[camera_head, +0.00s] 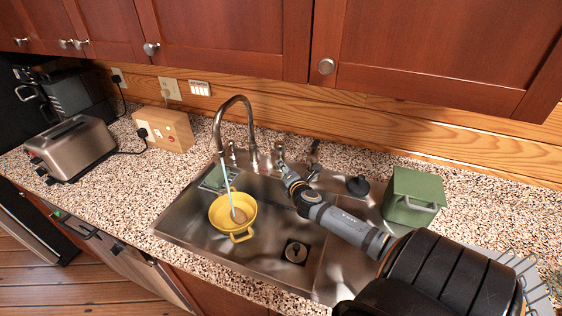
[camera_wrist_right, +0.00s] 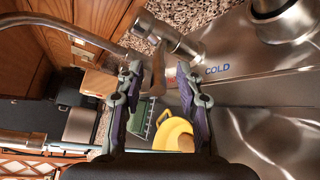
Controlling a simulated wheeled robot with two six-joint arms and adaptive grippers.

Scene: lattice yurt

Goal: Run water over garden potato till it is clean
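A yellow bowl with a handle (camera_head: 243,236) sits in the left part of the steel sink (camera_head: 262,255). A brown potato (camera_head: 238,215) lies in it, and a stream of water (camera_head: 228,185) falls from the curved faucet (camera_head: 218,128) into the bowl. The bowl (camera_wrist_right: 168,132) and potato (camera_wrist_right: 186,143) also show in the right wrist view. My right gripper (camera_head: 284,168) is beside the faucet base at the tap handles. My left gripper is not in view.
A green rack (camera_head: 214,178) stands behind the bowl in the sink. A green box (camera_head: 412,197) is on the counter at right. A toaster (camera_head: 72,148) and wooden box (camera_head: 165,129) stand at left. Cabinets (camera_head: 430,45) hang above.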

